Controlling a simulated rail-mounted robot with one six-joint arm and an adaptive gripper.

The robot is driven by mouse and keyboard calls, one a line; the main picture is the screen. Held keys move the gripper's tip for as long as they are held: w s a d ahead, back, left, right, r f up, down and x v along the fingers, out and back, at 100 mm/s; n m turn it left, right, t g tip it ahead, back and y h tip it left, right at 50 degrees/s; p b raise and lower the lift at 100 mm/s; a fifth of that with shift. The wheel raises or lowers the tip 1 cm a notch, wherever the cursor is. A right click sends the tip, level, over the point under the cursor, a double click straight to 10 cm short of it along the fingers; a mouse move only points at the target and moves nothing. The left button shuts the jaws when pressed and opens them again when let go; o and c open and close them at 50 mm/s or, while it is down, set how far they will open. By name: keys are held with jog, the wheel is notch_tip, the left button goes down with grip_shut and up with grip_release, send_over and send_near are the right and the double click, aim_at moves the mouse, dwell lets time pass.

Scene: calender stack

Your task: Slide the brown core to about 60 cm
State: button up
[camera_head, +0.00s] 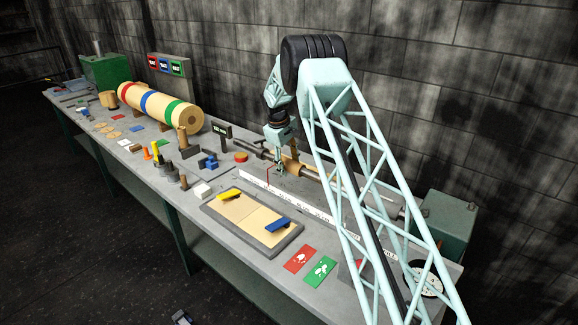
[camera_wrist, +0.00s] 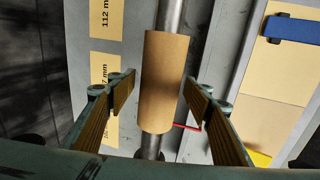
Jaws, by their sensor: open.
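The brown core (camera_wrist: 166,82) is a tan-brown cylinder threaded on a metal shaft (camera_wrist: 172,15). In the wrist view it lies between the two fingers of my gripper (camera_wrist: 161,85), which is open, with a gap on each side. In the head view my gripper (camera_head: 281,165) is down at the shaft, and part of the core (camera_head: 291,164) shows beside it. A red pointer (camera_wrist: 187,127) sticks out by the core's lower end in the wrist view. A white scale strip (camera_head: 290,202) runs along the bench in front of the shaft; its numbers are too small to read.
A framed tray (camera_head: 250,222) with a yellow piece (camera_head: 230,194) and a blue piece (camera_head: 277,224) lies in front of the strip. Red (camera_head: 299,259) and green (camera_head: 320,270) cards lie nearby. A large banded roll (camera_head: 160,106) and several small items crowd the bench's left part.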

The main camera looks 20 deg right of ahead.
jog(key=v, duration=1.2)
jog(key=shift+w, duration=0.1)
dwell(0.4)
jog(key=s+a+r+m+b, duration=0.2)
jog(key=s+r+b, duration=0.1)
jog(key=s+r, duration=1.3)
jog(key=s+a+r+b, duration=0.1)
jog(key=s+r, duration=0.2)
jog(key=s, duration=0.3)
jog(key=s+r+m+t+y+b, duration=0.1)
jog(key=s+r, duration=0.1)
jog(key=s, duration=0.4)
jog(key=s+a+r+b, duration=0.1)
jog(key=s+r, duration=0.2)
jog(key=s, duration=0.4)
jog(key=s+a+f+m+b, duration=0.1)
jog(key=s+f+b, duration=0.1)
jog(key=s, duration=1.2)
jog(key=s+a+f+m+y+b, duration=0.1)
jog(key=s+f, duration=0.3)
jog(key=s, duration=1.1)
jog(key=s+a+f+m+t+b, duration=0.1)
jog(key=s+f+m+b, duration=0.1)
jog(key=s, duration=1.2)
jog(key=shift+s+a+f+b, duration=0.25)
jog(key=shift+s+f+b, duration=0.15)
jog(key=shift+f+b, duration=0.3)
